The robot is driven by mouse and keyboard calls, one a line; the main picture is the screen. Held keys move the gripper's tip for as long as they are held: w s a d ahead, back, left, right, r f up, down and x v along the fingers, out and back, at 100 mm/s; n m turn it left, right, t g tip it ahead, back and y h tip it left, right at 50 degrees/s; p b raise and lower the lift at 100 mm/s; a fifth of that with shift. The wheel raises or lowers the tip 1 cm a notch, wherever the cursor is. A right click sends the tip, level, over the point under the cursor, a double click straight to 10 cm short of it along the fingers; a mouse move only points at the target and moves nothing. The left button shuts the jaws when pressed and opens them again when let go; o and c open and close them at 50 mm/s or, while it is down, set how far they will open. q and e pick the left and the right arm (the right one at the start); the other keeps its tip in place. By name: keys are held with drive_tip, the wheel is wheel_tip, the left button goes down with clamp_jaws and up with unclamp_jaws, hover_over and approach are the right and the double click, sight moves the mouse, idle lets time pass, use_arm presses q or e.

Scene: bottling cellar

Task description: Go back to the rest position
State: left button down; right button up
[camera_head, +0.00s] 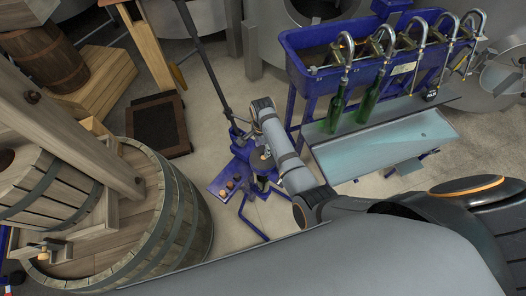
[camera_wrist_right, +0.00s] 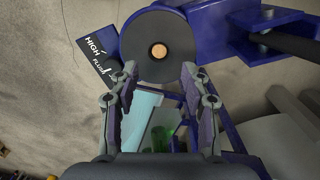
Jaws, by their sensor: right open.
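My right arm reaches in from the lower right in the head view, and its gripper (camera_head: 265,153) is beside the blue floor corker (camera_head: 238,166), partly covered by the arm. In the right wrist view the gripper (camera_wrist_right: 160,76) is open, its two fingers spread with nothing held between them. A dark round disc with a copper-coloured centre (camera_wrist_right: 158,48) lies just beyond the fingertips. I cannot tell whether the fingers touch it. My left gripper is in neither view.
A blue filler trough (camera_head: 300,67) with spouts stands at the right, with green bottles (camera_head: 335,110) below it. The corker's long dark lever (camera_head: 205,62) rises behind my gripper. A small tray with corks (camera_head: 222,190) is close by. A large wooden vat (camera_head: 190,215) stands left.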

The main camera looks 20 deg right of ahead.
wheel_tip(320, 180, up, 3)
drive_tip(key=shift+f, duration=0.1)
idle(0.6)
